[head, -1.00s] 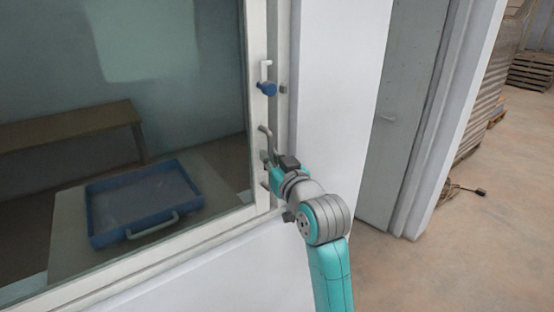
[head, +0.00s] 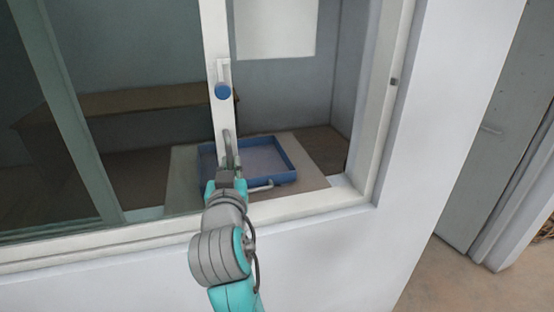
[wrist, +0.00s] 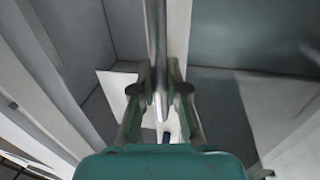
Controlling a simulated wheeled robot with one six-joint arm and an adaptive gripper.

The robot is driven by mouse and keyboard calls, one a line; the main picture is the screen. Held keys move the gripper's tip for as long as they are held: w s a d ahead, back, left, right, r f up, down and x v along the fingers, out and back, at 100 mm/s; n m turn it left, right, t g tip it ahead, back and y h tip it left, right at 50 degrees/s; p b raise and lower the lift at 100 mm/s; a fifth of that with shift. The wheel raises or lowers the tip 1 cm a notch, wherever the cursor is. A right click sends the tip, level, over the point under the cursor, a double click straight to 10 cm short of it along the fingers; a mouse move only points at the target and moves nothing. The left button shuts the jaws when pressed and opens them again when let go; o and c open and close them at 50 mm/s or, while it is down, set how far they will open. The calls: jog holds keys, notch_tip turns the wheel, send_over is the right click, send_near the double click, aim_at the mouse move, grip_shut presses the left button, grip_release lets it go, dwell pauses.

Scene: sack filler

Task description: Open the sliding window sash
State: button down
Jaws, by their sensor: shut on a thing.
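The sliding window sash (head: 214,40) has a pale upright edge frame that stands away from the right jamb, with an open gap between them. A grey bar handle (head: 228,148) is on this frame, below a latch with a blue knob (head: 223,91). My gripper (head: 230,172) is at the lower part of the handle. In the wrist view my gripper (wrist: 162,90) is shut on the handle (wrist: 157,50), one finger on each side of it. The gripper hides the handle's lower end in the head view.
The white window frame (head: 372,120) and sill surround the opening. Behind the window, a blue tray (head: 288,160) with a handle rests on a pale surface, and a brown bench (head: 150,98) stands at the back. A grey door (head: 480,150) is at the right.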

aim_at(150, 169)
jog(key=s+a, duration=0.1)
jog(key=a, duration=0.4)
jog(key=s+a, duration=0.2)
jog(key=a, duration=0.4)
jog(key=s+a, duration=0.2)
jog(key=a, duration=0.3)
jog(key=shift+s+a, duration=0.25)
jog(key=shift+a, duration=0.15)
jog(key=c, duration=1.2)
grip_release()
jog(key=s, duration=0.4)
jog(key=s+d, duration=0.1)
jog(key=s, duration=0.7)
jog(key=shift+d, duration=0.2)
jog(key=shift+w, duration=0.1)
